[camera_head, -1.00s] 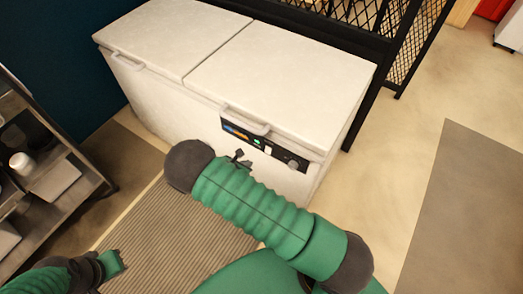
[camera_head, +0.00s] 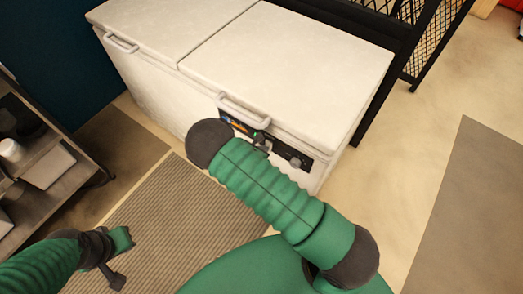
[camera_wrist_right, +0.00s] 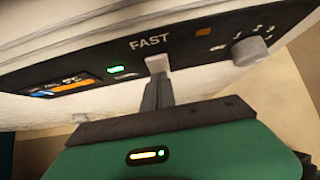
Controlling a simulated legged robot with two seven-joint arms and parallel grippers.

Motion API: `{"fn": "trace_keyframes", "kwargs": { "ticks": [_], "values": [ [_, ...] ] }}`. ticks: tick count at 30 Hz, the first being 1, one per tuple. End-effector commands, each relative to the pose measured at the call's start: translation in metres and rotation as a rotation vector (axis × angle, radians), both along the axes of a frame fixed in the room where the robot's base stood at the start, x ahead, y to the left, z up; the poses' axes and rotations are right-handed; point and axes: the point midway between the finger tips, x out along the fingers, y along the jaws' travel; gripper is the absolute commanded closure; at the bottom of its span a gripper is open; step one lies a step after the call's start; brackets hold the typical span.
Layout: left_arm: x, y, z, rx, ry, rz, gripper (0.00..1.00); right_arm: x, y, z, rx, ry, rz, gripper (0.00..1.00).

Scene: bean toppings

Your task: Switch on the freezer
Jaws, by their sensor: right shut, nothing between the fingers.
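The white chest freezer (camera_head: 270,75) stands ahead with both lids closed. Its black control panel (camera_head: 290,152) is on the front below the right lid handle, partly hidden by my right arm. In the right wrist view the panel (camera_wrist_right: 185,45) shows a lit display (camera_wrist_right: 65,88), a green light (camera_wrist_right: 116,69), the word FAST, an orange mark (camera_wrist_right: 203,32) and a round dial (camera_wrist_right: 252,50). My right gripper (camera_wrist_right: 157,68) is shut and empty, its tip just below FAST; I cannot tell whether it touches. My left gripper (camera_head: 118,262) is low at left, its jaws unclear.
A metal shelf (camera_head: 65,190) with a white cup (camera_head: 11,150) stands at the left. A ribbed mat (camera_head: 175,215) lies before the freezer. The floor at right is open, with a grey mat (camera_head: 475,215).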

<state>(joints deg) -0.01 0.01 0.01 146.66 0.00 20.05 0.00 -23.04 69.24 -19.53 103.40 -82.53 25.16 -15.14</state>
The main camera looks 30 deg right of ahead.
Motion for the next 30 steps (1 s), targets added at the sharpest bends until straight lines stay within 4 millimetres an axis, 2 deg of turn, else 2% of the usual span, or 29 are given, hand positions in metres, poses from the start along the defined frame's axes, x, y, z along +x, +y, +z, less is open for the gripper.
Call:
{"fn": "trace_keyframes", "kwargs": {
  "ticks": [15,25,30],
  "values": [
    [0.0,0.0,0.013,0.0,0.0,0.0,1.0,0.0,0.0,0.017,0.0,-0.001,-0.001,1.0],
    [0.0,0.0,0.012,0.0,0.0,0.0,1.0,0.0,0.0,0.016,0.0,0.0,0.0,1.0],
    [0.0,0.0,0.012,0.0,0.0,0.0,1.0,-0.001,0.01,0.013,0.0,0.001,-0.001,1.0]
  ]
}}
